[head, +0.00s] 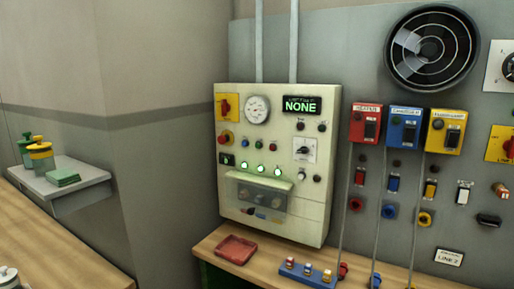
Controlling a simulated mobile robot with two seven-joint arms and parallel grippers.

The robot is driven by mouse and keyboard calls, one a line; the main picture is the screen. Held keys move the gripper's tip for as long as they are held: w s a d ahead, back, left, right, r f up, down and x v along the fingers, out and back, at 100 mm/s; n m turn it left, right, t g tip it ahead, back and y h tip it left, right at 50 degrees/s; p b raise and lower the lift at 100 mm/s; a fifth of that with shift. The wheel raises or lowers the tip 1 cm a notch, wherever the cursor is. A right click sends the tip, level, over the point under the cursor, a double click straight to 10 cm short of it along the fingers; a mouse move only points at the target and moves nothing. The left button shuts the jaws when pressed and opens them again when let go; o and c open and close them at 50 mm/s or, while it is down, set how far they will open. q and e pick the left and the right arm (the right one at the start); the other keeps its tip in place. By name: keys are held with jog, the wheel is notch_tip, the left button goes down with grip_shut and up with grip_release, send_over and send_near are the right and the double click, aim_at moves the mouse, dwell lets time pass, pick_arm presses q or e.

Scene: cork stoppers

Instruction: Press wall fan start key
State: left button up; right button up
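A round black wall fan (431,48) is mounted at the upper right on the grey back panel. A cream control cabinet (313,215) hangs left of it, with a dark display (300,105) reading "NONE" in green, a round gauge (256,110) and several small buttons. Three green lights (259,167) glow in a row above a clear cover (260,195) with switches behind it. I cannot tell which key starts the fan; no label for it is readable. Neither of my grippers is in view.
Red (366,122), blue (404,129) and yellow (445,132) switch boxes with cables hang to the right. Below, a wooden bench (208,246) holds a red tray (236,249) and a blue block (305,272). A grey shelf (90,175) with containers juts out at left.

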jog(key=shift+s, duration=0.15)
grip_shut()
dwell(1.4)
